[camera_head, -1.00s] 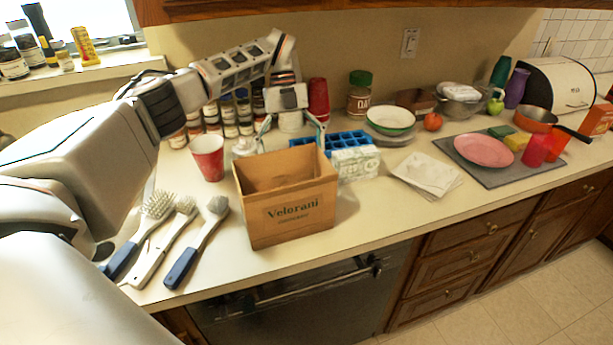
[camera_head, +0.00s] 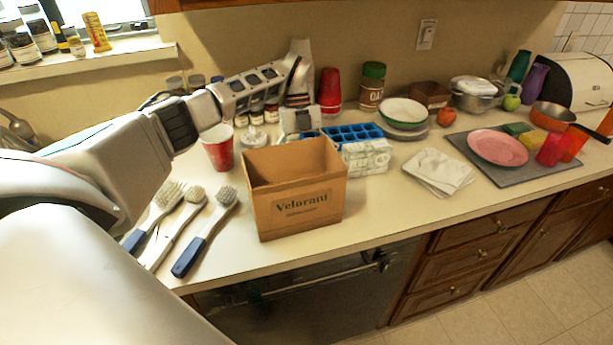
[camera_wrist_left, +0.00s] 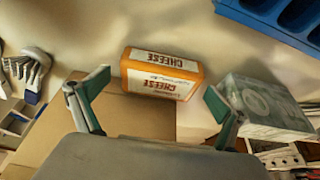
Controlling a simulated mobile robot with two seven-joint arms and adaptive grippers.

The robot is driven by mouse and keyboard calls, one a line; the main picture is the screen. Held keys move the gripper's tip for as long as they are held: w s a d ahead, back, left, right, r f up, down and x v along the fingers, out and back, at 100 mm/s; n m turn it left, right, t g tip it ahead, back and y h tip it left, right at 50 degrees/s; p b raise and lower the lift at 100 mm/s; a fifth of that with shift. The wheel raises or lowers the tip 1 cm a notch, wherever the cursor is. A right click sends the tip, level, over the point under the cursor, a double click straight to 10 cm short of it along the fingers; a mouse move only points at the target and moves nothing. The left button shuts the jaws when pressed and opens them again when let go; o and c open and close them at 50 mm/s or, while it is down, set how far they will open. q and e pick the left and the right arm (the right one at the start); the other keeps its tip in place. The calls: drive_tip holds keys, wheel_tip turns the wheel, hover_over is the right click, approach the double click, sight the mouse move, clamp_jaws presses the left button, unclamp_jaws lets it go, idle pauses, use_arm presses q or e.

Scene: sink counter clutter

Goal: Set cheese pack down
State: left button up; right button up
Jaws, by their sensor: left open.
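The cheese pack (camera_wrist_left: 162,76) is orange with white labels reading CHEESE. In the left wrist view it lies on the pale counter by the cardboard box, between my open fingers, with space on both sides. I cannot tell whether it touches the box. In the head view the pack is hidden behind the box (camera_head: 297,205). My left gripper (camera_wrist_left: 159,86) is open, with green-tipped fingers. In the head view my left gripper (camera_head: 301,122) is behind the box, its fingertips hidden. My right gripper is in neither view.
A blue ice tray (camera_head: 355,132) and a white-green carton (camera_head: 368,158) stand close right of the gripper. A red cup (camera_head: 219,150) and several brushes (camera_head: 207,230) are left. Napkins (camera_head: 438,170) lie right. Counter in front of the napkins is clear.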

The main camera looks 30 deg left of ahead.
use_arm(q)
drive_tip(key=c, duration=1.5)
drive_tip(key=shift+r, duration=0.1)
